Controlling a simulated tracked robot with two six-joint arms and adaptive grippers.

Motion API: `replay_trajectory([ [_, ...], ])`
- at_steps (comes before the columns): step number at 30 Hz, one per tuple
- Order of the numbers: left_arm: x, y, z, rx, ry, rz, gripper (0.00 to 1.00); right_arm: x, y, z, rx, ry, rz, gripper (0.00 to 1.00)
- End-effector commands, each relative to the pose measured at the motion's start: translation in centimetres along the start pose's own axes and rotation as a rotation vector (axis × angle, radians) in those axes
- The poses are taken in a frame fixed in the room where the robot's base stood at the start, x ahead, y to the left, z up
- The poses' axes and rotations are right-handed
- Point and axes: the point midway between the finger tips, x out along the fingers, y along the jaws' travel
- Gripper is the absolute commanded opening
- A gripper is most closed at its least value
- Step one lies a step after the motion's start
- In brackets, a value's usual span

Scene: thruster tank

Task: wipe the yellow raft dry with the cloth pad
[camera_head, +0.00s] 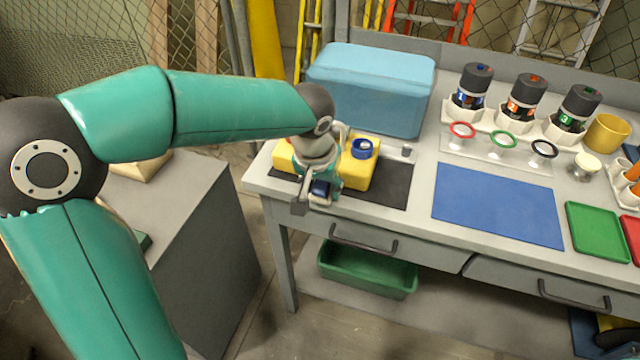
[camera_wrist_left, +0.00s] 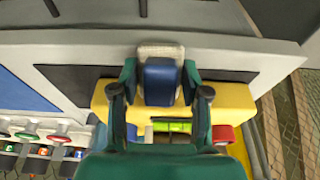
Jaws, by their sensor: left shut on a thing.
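The yellow raft (camera_head: 358,172) sits on a dark mat (camera_head: 393,187) at the left end of the workbench, partly hidden by my left arm. It also shows in the left wrist view (camera_wrist_left: 236,102). My left gripper (camera_head: 318,190) is shut on the cloth pad, which has a dark blue grip block (camera_wrist_left: 160,82) and a pale underside (camera_wrist_left: 160,50). The pad is at the raft's front edge, over the front of the mat. I cannot tell whether it touches the raft. My right gripper is out of view.
A blue ring-shaped part (camera_head: 362,148) is on top of the raft. A light-blue cooler box (camera_head: 372,85) stands behind it. A blue mat (camera_head: 497,205) lies clear to the right. Bottles (camera_head: 472,88) in holders and coloured rings (camera_head: 503,140) are farther back.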

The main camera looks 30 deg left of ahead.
Motion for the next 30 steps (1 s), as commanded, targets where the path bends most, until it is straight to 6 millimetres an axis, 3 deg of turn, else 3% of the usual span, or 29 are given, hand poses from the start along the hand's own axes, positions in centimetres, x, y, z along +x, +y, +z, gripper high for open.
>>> replay_trajectory([
  [15,-0.1,2.1,0.0,0.002,0.004,0.002,0.21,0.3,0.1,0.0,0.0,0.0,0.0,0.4],
  [30,-0.1,2.2,0.4,0.0,0.003,0.002,0.21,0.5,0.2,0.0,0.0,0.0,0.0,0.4],
])
